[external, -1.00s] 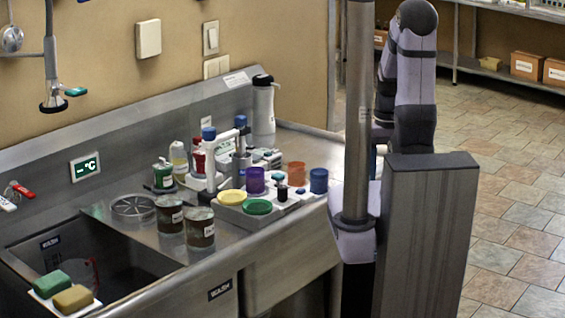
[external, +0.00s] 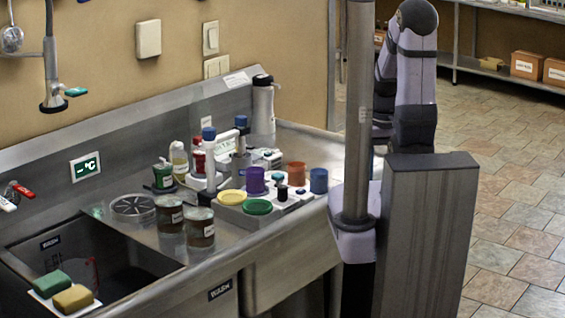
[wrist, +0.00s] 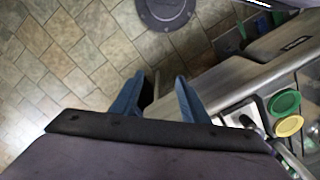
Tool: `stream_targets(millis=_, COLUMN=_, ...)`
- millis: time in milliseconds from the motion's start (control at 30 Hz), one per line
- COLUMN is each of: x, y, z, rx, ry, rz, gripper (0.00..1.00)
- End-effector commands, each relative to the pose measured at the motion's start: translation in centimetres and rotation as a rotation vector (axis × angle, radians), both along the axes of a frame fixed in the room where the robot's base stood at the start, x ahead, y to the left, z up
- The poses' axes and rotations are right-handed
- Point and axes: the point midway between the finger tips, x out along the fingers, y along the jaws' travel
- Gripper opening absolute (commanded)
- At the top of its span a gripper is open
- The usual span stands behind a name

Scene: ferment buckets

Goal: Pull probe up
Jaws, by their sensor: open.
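My gripper (wrist: 160,82) shows in the wrist view with its two blue fingers apart and nothing between them. It is above the front edge of the steel counter and the tiled floor. In the external view it is hidden behind the post. Two upright blue-topped pieces stand on the counter among the instruments, a left one (external: 208,134) and a right one (external: 240,121). I cannot tell which of them is the probe. My gripper is well apart from both.
Green lid (external: 257,207) and yellow lid (external: 232,197) lie near a purple cup (external: 254,180), an orange cup (external: 296,174) and a blue cup (external: 318,180). Two jars (external: 200,228) stand in front, left of them. The sink (external: 95,255) is at left. The right counter end is clear.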

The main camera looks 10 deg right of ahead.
Motion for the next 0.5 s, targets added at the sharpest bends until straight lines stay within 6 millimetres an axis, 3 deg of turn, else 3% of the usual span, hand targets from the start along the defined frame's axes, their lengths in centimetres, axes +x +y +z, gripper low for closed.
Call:
stream_targets(millis=267, x=-1.9, y=3.9, z=-2.7, rx=-0.016, ry=0.122, rz=0.194, gripper=0.41)
stream_targets(millis=367, x=0.1, y=6.4, z=-3.1, rx=-0.020, ry=0.118, rz=0.277, gripper=0.41)
stream_targets(millis=500, x=4.5, y=10.8, z=-2.8, rx=-0.009, ry=0.062, rz=0.365, gripper=0.41)
